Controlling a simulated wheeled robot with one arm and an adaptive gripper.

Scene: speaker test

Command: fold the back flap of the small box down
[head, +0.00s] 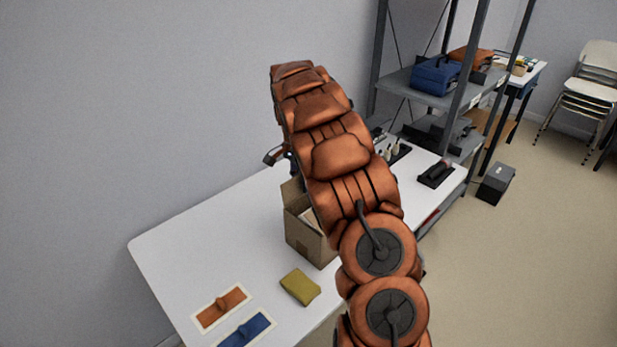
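The small cardboard box (298,232) stands on the white table, partly covered by my arm in the head view. One flap (291,190) stands up at its left back side. The box's right part and its other flaps are hidden behind my arm. A small part of my gripper (275,157) shows at the left edge of my arm, above and behind the box. Most of the gripper is hidden, so I cannot tell whether it is open or touches a flap.
On the white table (185,245) lie a yellow-green cloth-like block (300,287), an orange piece (222,306) and a blue piece (246,332) on pale cards. A black holder (436,174) is at the far right end. A grey shelf (432,92) with cases stands behind. The table's left part is clear.

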